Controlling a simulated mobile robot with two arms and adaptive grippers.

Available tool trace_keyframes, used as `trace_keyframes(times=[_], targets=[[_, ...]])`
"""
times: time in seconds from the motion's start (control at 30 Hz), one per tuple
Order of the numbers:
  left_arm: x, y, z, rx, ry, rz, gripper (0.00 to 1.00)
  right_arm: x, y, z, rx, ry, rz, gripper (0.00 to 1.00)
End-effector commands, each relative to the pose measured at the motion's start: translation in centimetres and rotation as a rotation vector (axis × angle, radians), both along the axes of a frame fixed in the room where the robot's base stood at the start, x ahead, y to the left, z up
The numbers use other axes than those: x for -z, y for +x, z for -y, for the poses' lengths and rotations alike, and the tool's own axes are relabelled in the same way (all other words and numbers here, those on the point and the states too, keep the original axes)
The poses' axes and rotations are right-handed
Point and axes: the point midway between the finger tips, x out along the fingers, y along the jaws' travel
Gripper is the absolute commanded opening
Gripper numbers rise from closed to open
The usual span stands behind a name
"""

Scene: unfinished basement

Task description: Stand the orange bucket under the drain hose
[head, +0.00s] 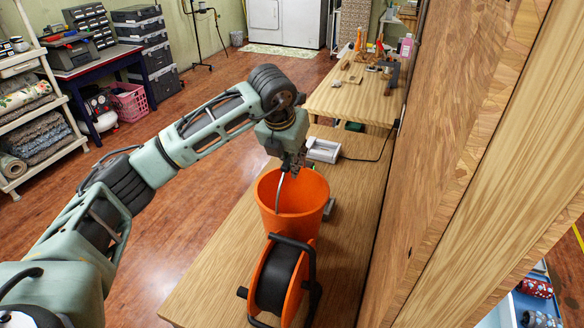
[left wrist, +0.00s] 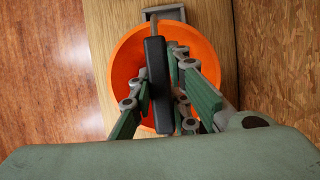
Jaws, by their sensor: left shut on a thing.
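The orange bucket (head: 297,196) is upright over the wooden bench (head: 215,285), behind a cable reel; I cannot tell whether its base touches the bench. My left gripper (head: 292,163) is at the bucket's mouth. In the left wrist view, its fingers (left wrist: 163,92) are shut around a black bar (left wrist: 157,80), which looks like the grip of the bucket's handle. The orange bucket rim (left wrist: 122,65) shows around and below the fingers. A grey curved rod (head: 281,190) runs down from the gripper at the bucket. I cannot make out a drain hose. My right gripper is not in view.
The orange and black cable reel (head: 279,277) stands close in front of the bucket. A white-grey device (head: 323,150) with a cable lies behind it. A wooden wall (head: 440,150) bounds the right. Another cluttered table (head: 345,100) is farther back; open floor lies left.

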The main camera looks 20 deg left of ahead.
Motion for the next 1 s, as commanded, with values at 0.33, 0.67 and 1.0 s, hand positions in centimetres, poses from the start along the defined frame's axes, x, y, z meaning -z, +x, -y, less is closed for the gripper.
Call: trace_keyframes(times=[0.33,0.67,1.0], targets=[[3.8,-0.1,-0.1,-0.001,0.0,0.0,0.0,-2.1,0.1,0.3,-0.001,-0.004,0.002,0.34],[4.3,0.0,-0.1,0.0,0.0,0.002,0.0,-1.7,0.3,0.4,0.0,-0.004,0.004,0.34],[4.3,0.0,-0.1,0.0,0.0,-0.001,0.35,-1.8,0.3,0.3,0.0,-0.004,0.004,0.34]])
